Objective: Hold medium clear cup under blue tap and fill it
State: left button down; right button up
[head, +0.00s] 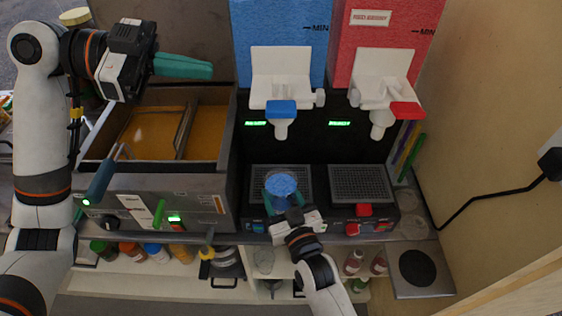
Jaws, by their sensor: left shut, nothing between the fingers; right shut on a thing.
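The blue tap (282,110) is on the white dispenser front below the blue tank (282,30). The medium clear cup (283,186) is upright below the tap's spout, over the left drip grate, and shows blue stuff filling its round top. My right gripper (285,205) reaches in from the front and is shut on the cup; its fingertips are partly hidden by the cup and wrist. My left gripper (185,66) is shut and empty, with its teal fingers pointing right above the fryer.
The fryer (225,150) with amber liquid stands left of the dispenser. A red tap (405,110) and a second drip grate (360,184) are at the right. Bottles and jars (132,251) sit on a lower shelf. A wall (490,110) closes the right side.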

jog(key=shift+s+r+p, duration=0.2)
jog(key=shift+s+p, duration=1.05)
jog(key=shift+s, duration=2.15)
